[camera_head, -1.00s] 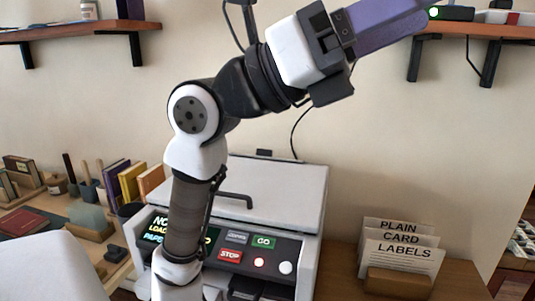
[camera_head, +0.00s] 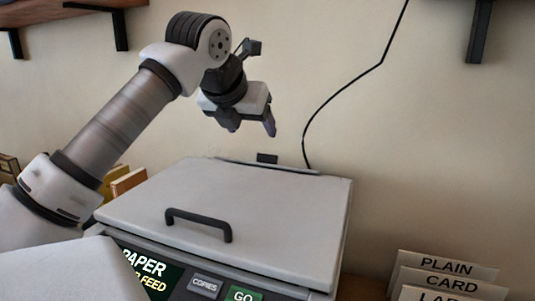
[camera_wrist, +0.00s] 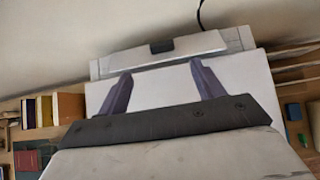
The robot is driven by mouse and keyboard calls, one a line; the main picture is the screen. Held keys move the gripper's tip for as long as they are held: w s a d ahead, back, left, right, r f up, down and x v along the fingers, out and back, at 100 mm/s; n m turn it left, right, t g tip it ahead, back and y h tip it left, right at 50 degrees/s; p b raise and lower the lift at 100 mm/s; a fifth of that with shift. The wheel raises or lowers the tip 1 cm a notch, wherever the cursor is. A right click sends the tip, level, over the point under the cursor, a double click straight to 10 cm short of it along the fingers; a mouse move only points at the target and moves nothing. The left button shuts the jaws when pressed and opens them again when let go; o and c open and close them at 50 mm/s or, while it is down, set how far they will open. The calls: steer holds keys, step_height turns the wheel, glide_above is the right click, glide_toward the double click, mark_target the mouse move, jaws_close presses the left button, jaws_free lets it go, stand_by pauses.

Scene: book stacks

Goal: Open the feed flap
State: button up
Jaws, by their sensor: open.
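The grey copier-like machine (camera_head: 270,215) shows below my arm, with its lid shut and a black bar handle (camera_head: 198,222) on top. At its rear edge a narrow pale flap (camera_head: 285,168) with a small black tab (camera_head: 267,158) shows. In the wrist view the flap (camera_wrist: 195,44) lies across the machine's far end, with its black tab (camera_wrist: 161,46) at the middle. My gripper (camera_head: 252,129) is open and empty, pointing down above the rear of the lid. In the wrist view its two purple fingers (camera_wrist: 160,75) are apart, short of the flap.
A black cable (camera_head: 309,125) runs up the wall behind the machine. The PLAIN, CARD and LABELS cards (camera_head: 445,278) stand at the right. Books (camera_head: 125,182) stand at the left. Wall shelves (camera_head: 70,8) hang above.

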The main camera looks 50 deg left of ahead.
mark_target(266, 163)
steer(key=b+x, duration=0.2)
steer(key=x, duration=1)
steer(key=shift+d, duration=0.15)
steer(key=shift+r, duration=0.1)
